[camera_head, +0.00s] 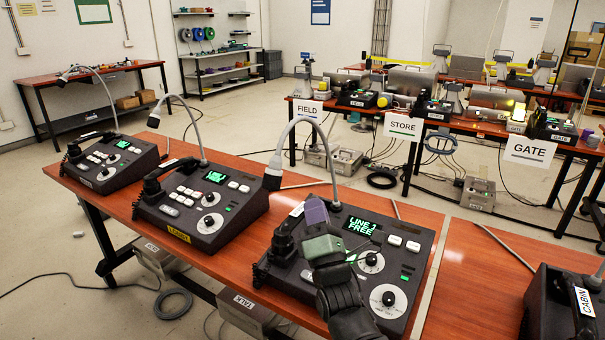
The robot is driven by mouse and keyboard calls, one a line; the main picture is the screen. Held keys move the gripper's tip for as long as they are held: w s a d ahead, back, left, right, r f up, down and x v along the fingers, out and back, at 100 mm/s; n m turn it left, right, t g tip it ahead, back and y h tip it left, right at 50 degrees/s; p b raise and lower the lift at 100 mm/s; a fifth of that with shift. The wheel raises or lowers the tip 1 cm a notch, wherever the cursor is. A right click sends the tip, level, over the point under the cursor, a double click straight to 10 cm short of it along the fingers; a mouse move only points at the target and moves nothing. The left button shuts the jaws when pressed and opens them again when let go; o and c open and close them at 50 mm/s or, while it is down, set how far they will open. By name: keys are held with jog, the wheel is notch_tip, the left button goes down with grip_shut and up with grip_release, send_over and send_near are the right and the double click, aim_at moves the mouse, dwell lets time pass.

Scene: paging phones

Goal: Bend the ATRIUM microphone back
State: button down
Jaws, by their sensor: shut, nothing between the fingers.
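No ATRIUM label is readable. Three dark paging phones with gooseneck microphones stand on the near table. The nearest phone (345,262) has a green screen reading "LINE 1 FREE". Its grey gooseneck arches up and left, so its black-tipped microphone (273,174) hangs down over the middle phone's right edge. The middle phone (205,205) has a yellow LOBBY label, and its microphone (154,119) bends left. The left phone (110,160) has its microphone (65,76) bent left too. My gripper (319,232) is shut and empty, above the nearest phone, below and right of its microphone head.
Handsets lie along the phones' left sides. A phone labelled CABIN (570,305) stands on the adjoining table at right. FIELD (307,109), STORE (403,126) and GATE (529,150) signs hang on the far tables. The air left of my gripper, above the LOBBY phone, holds the goosenecks.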

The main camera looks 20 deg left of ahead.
jog(key=shift+s+a+r+n+y, duration=0.15)
jog(key=shift+s+r+n+y, duration=0.1)
jog(key=shift+s+n+y, duration=0.25)
jog(key=d+r+p+x, duration=0.1)
jog(key=d+p+x, duration=0.1)
jog(key=p+x, duration=0.8)
notch_tip(320, 180, up, 2)
jog(key=shift+w+a+r, duration=0.15)
jog(key=shift+w+a, duration=0.05)
jog(key=shift+w, duration=0.85)
